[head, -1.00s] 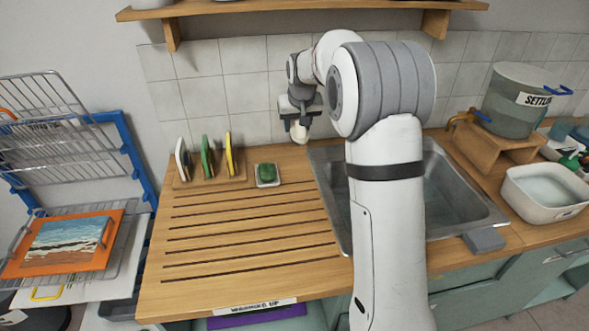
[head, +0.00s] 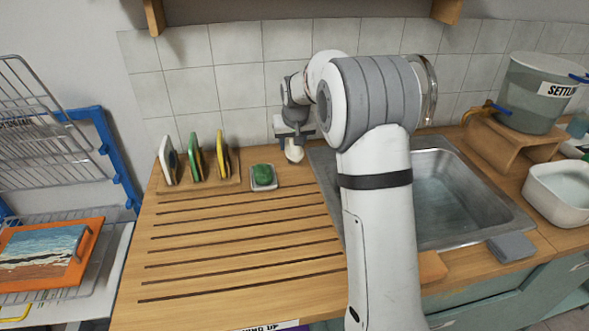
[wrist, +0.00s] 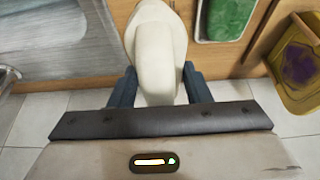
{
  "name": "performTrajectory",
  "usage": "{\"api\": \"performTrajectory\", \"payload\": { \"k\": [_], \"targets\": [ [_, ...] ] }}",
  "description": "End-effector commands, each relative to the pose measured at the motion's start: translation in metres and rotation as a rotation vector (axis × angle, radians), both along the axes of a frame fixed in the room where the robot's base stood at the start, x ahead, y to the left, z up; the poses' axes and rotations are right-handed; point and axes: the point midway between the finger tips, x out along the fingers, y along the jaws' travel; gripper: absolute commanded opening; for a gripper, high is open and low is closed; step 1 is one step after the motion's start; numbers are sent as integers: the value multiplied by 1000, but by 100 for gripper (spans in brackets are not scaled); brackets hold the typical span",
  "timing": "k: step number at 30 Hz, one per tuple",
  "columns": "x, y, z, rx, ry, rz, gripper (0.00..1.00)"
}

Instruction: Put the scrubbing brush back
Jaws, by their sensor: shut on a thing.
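My gripper (head: 294,138) is shut on the scrubbing brush, a cream, rounded piece (head: 294,154) that hangs below the fingers in the head view. It is behind the counter's slatted part, between the soap dish and the sink, close to the tiled wall. In the wrist view the cream body (wrist: 157,50) sits between the two dark fingers (wrist: 157,88). Its bristles cannot be made out. I cannot tell whether its lower end touches the counter.
A white dish with a green block (head: 263,176) lies left of the gripper. Farther left, a wooden rack (head: 200,187) holds white, green and yellow pieces upright. The steel sink (head: 480,215) is at right, partly behind my arm. The slatted wood in front is clear.

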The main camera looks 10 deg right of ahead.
Motion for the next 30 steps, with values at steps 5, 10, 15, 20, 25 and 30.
{"api": "performTrajectory", "payload": {
  "k": [5,10,15,20,25,30],
  "targets": [
    [0,-2,-28,0,1,-2,22],
    [0,-2,-40,-1,0,-4,22],
    [0,-3,-64,0,2,-4,22],
    [0,-3,-70,0,-1,-4,22],
    [0,-3,-71,0,-1,-5,22],
    [0,-4,-73,0,0,-5,51]
  ]
}}
